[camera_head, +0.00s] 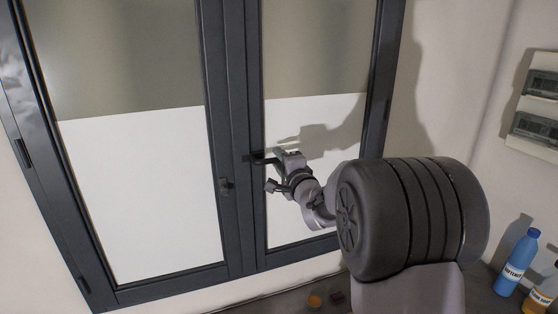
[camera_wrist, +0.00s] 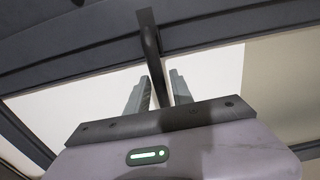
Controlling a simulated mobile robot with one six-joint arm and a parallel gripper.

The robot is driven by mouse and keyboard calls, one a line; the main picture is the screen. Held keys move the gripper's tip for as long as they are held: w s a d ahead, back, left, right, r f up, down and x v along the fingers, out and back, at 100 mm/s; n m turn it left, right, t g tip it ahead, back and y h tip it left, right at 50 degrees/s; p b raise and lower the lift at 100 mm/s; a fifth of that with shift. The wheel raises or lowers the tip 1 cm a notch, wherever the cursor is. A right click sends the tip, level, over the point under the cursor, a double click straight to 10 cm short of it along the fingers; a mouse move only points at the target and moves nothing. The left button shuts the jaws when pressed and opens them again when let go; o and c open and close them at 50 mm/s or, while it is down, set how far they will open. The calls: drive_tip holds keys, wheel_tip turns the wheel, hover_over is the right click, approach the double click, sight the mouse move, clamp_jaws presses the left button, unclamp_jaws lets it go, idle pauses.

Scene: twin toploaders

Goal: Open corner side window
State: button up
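The window (camera_head: 238,130) has a dark frame and two sashes with panes pale below and darker above. A dark lever handle (camera_head: 262,161) sticks out to the right from the middle frame. My gripper (camera_head: 276,173) is at this handle, in front of the right sash. In the wrist view the handle (camera_wrist: 149,40) runs down from the frame into the gap between the two fingers of my gripper (camera_wrist: 160,88). The fingers stand apart with the lever between them. I see no firm grip; whether one finger touches it is unclear.
A small dark knob or lock (camera_head: 226,184) sits on the frame, lower left of the handle. At right are a wall panel box (camera_head: 535,103), a blue bottle (camera_head: 517,262) and an orange bottle (camera_head: 541,294). Small orange (camera_head: 315,301) and dark red (camera_head: 337,297) items lie below the window.

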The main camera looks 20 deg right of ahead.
clamp_jaws()
drive_tip(key=s+d, duration=0.5)
drive_tip(key=s, duration=0.6)
drive_tip(key=s+d, duration=0.5)
drive_tip(key=s, duration=0.6)
drive_tip(key=shift+s+d+b, duration=0.2)
drive_tip(key=shift+s+b, duration=0.2)
drive_tip(key=o, duration=0.6)
unclamp_jaws()
drive_tip(key=shift+w+a, duration=0.15)
drive_tip(key=shift+w, duration=0.05)
drive_tip(key=o, duration=0.5)
idle(0.5)
drive_tip(key=shift+s, duration=0.1)
